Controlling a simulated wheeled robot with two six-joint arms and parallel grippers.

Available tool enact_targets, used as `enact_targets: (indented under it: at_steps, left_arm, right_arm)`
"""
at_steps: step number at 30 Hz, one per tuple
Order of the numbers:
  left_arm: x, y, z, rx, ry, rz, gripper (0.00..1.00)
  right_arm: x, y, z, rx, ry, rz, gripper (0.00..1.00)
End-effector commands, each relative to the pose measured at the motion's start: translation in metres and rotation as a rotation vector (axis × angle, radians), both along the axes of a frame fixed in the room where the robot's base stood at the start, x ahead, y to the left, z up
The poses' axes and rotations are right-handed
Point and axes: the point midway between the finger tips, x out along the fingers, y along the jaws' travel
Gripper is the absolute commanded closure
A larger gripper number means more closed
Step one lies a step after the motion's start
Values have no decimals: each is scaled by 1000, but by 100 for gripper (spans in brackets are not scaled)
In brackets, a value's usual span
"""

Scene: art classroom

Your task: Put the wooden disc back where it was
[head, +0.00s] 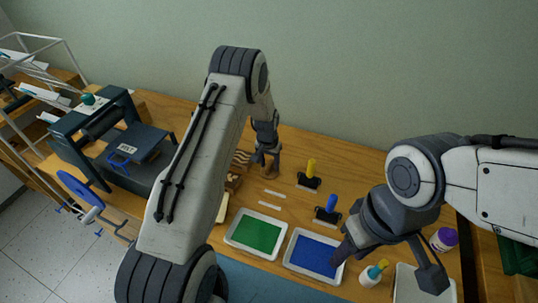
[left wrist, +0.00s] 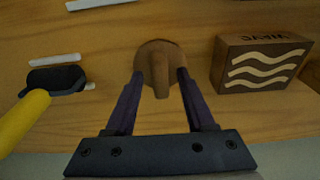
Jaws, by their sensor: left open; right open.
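The wooden disc (left wrist: 148,48) lies on the wooden table in the left wrist view, with a raised bar-like grip across its middle. My left gripper (left wrist: 160,76) is open, with one finger on each side of that grip. Whether the fingers touch it cannot be told. In the head view my left gripper (head: 267,150) reaches down at the back of the table, and the disc is mostly hidden there. My right gripper (head: 388,266) is open and empty over the front right, near the blue tray.
A wave-patterned wooden block (left wrist: 262,64) stands close beside the disc. A yellow-handled roller (head: 309,174) and white sticks (head: 270,205) lie nearby. A green tray (head: 228,240), a blue tray (head: 287,262), bottles (head: 372,274) and a press (head: 120,150) also occupy the table.

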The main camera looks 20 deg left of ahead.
Motion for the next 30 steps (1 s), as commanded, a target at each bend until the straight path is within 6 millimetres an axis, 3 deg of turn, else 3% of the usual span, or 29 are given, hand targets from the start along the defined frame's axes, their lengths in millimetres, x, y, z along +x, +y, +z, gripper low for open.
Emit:
enact_targets:
  at_steps: [12,20,23,26,30]
  left_arm:
    - [-9,1,83,1,-6,1,46]
    - [-14,-2,114,0,-3,-3,46]
    - [-24,-22,131,-3,-1,-35,46]
    - [-50,-66,162,-10,1,-106,46]
    - [-124,-136,212,-25,18,-245,46]
  right_arm:
    - [0,0,-19,-1,1,1,55]
    - [0,0,-22,-1,1,1,55]
    - [0,0,-22,-1,1,1,55]
    - [0,0,-22,-1,1,1,55]
    - [0,0,-22,-1,1,1,55]
